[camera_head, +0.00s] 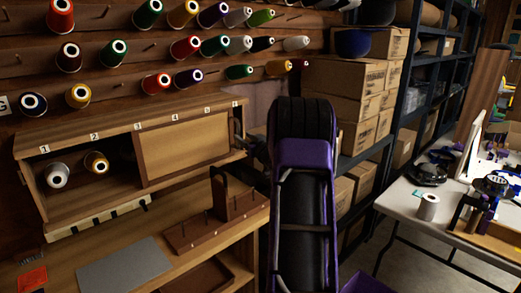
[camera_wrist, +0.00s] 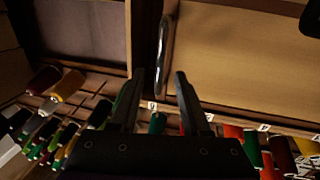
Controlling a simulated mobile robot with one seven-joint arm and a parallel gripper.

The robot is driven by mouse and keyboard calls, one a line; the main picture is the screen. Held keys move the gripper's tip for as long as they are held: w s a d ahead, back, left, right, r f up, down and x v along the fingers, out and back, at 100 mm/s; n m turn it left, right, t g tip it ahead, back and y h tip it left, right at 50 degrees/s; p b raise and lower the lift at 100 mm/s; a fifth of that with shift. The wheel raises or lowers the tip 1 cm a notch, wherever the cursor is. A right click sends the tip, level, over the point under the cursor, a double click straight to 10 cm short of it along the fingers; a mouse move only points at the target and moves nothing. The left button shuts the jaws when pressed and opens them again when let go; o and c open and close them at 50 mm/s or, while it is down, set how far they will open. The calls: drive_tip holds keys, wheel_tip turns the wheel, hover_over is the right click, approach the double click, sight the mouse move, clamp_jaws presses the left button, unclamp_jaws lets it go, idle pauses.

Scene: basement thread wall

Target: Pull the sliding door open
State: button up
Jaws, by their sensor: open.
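The sliding door (camera_head: 187,140) is a tan panel in a wooden frame, covering the right part of the wall cabinet (camera_head: 85,142). The cabinet's left part is open and holds a white spool (camera_head: 57,176) and a gold one (camera_head: 96,162). In the wrist view, the door (camera_wrist: 245,60) fills the right side, and its curved metal handle (camera_wrist: 164,50) stands upright along the door's edge. My gripper (camera_wrist: 160,73) is open, its fingertips on either side of the handle's line. I cannot tell whether they touch it. In the head view my arm partly hides the gripper at the cabinet's right end.
Thread spools on pegs (camera_head: 186,47) line the wall above. Below is a workbench with a grey mat (camera_head: 124,266) and a wooden peg rack (camera_head: 218,222). Cardboard boxes (camera_head: 345,77) on shelves stand behind my arm. A white table (camera_head: 450,215) is at right.

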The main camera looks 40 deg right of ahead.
drive_tip(key=s+a, duration=0.2)
drive_tip(key=s, duration=1)
drive_tip(key=shift+s, duration=0.15)
